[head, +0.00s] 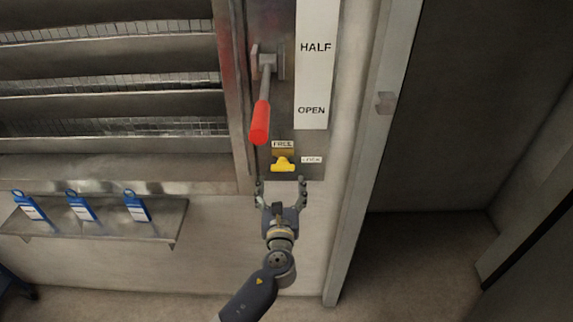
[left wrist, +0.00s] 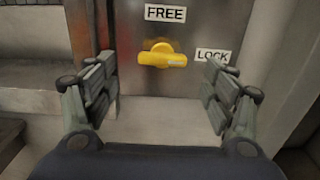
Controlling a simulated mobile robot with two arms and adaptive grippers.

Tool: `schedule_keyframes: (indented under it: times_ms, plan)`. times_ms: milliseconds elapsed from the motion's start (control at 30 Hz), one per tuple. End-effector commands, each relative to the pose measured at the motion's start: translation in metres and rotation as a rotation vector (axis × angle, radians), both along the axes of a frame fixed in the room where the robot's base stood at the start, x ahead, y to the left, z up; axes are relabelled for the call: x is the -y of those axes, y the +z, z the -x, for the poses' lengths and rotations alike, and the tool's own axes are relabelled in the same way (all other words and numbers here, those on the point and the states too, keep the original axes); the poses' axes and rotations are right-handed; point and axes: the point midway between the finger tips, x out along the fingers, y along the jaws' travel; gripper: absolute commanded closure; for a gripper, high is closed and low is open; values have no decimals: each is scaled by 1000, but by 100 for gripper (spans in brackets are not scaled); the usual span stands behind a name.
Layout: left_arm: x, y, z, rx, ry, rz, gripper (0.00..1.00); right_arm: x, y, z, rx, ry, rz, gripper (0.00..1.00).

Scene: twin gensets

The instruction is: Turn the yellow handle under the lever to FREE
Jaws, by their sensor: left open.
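The yellow handle (head: 283,164) sits on the metal panel below the red-gripped lever (head: 260,122). In the left wrist view the yellow handle (left wrist: 163,56) lies roughly level, its longer end toward the LOCK label (left wrist: 212,56). The FREE label (left wrist: 166,13) is above it. My left gripper (head: 280,183) is open just below the handle, and its fingers (left wrist: 158,88) stand apart on either side of it in the wrist view. I see no contact with the handle. The lever hangs down, its red end beside the OPEN mark. My right gripper is not in view.
A white scale strip (head: 316,75) marked HALF and OPEN runs beside the lever. Louvres (head: 110,105) fill the left. A small shelf (head: 165,229) holds several blue tags. A door frame (head: 366,150) and dark opening lie right.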

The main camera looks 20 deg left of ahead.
Motion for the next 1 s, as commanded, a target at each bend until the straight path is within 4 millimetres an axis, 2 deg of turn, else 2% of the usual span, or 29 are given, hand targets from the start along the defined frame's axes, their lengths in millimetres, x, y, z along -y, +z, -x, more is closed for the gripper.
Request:
schedule_keyframes:
  times_ms: [167,400,533,867,900,1000]
  plan:
    - [-9,1,-33,0,0,-1,23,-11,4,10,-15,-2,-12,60]
    - [-18,0,-63,-1,0,1,23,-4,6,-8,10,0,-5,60]
    - [-20,0,-70,-2,0,2,23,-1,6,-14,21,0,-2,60]
    - [-21,0,-73,-1,0,3,23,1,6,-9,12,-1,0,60]
    - [-21,0,-73,-1,0,3,28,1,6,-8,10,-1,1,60]
    - [-21,0,-73,-1,0,3,51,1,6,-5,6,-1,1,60]
